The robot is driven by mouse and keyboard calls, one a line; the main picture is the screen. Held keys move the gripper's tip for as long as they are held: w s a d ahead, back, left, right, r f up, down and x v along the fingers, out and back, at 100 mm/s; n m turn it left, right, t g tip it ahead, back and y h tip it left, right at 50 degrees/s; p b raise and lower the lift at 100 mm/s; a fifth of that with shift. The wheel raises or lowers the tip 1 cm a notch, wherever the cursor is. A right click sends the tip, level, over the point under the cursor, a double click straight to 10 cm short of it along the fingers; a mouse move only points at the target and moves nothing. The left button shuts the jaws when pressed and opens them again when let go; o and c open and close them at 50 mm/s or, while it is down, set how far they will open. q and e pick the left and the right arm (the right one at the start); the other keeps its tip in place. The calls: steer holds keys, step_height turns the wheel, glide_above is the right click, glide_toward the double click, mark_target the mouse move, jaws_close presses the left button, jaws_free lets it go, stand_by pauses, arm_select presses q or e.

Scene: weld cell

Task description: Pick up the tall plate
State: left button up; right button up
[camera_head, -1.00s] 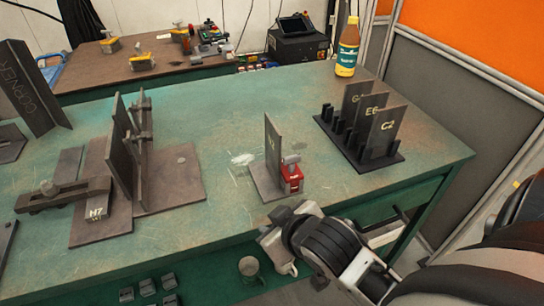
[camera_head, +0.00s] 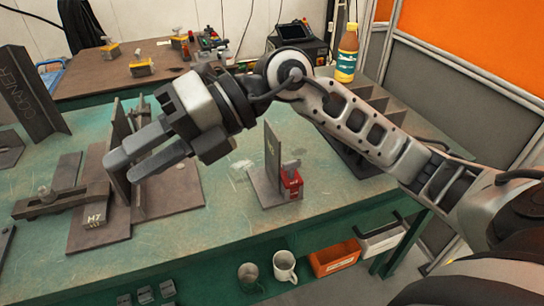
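Several upright dark plates are in view, and I cannot tell for sure which one is the tall plate. One stands in the fixture on the left of the green bench, its upper edge showing (camera_head: 119,117), above a flat base marked N7 (camera_head: 95,228). My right gripper (camera_head: 121,168) is in front of that plate and covers much of it. Its two fingers point left and down with a gap between them, and hold nothing I can make out. Another upright plate (camera_head: 271,155) stands by a red clamp block (camera_head: 291,184). My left gripper is not in view.
A bottle (camera_head: 347,55) stands at the back. An angled CORNER piece (camera_head: 32,95) is at far left. A cup (camera_head: 284,266) and orange bin (camera_head: 335,256) are below the bench edge.

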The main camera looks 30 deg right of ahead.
steer(key=w+d+f+t+h, duration=0.1)
steer(key=w+d+f+h, duration=0.2)
steer(key=d+h, duration=0.2)
steer(key=m+t+h, duration=0.2)
steer(key=m+h, duration=0.3)
steer(key=h, duration=0.5)
glide_toward(272, 129)
steer(key=b+x, duration=0.1)
steer(key=x, duration=0.5)
steer(key=shift+a+f, duration=0.15)
steer(key=shift+f, duration=0.15)
steer(key=shift+d+x, duration=0.1)
steer(key=shift+x, duration=1.45)
steer(key=shift+d+x, duration=0.15)
steer(key=shift+x, duration=1.45)
jaws_close()
steer(key=shift+r, duration=0.15)
